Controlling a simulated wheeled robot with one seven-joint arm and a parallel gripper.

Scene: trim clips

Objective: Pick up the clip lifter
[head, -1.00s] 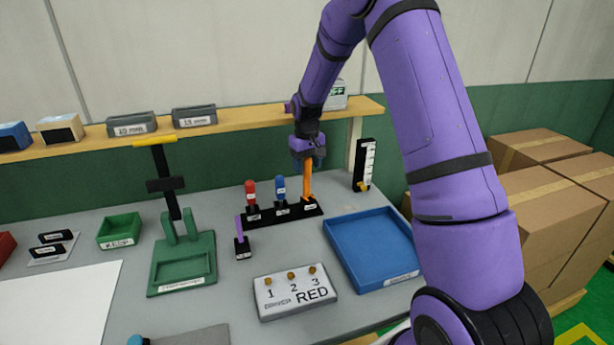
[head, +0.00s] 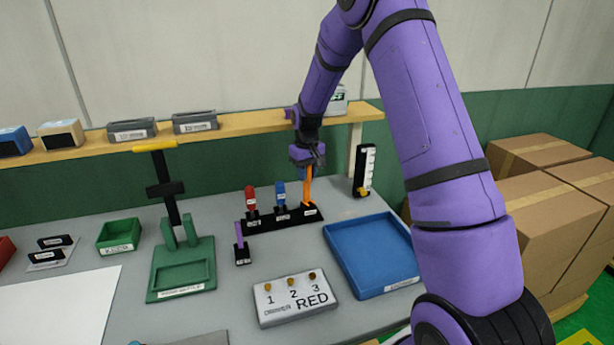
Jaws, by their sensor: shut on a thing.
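An orange tool, which I take to be the clip lifter (head: 307,190), stands upright at the right end of a black rack (head: 262,224) on the grey table. My gripper (head: 307,168) is above the rack, shut on the upper end of the orange tool. The tool's lower end still meets the rack. The fingertips are small and partly hidden. A red-handled tool (head: 250,197) and a blue-handled tool (head: 280,192) stand in the same rack to the left.
A blue tray (head: 372,270) lies in front and right of the rack. A labelled board reading RED (head: 294,298) is in front. A black gauge (head: 364,172) stands close right of my gripper. A green press (head: 181,265) stands left. A shelf (head: 255,118) runs behind.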

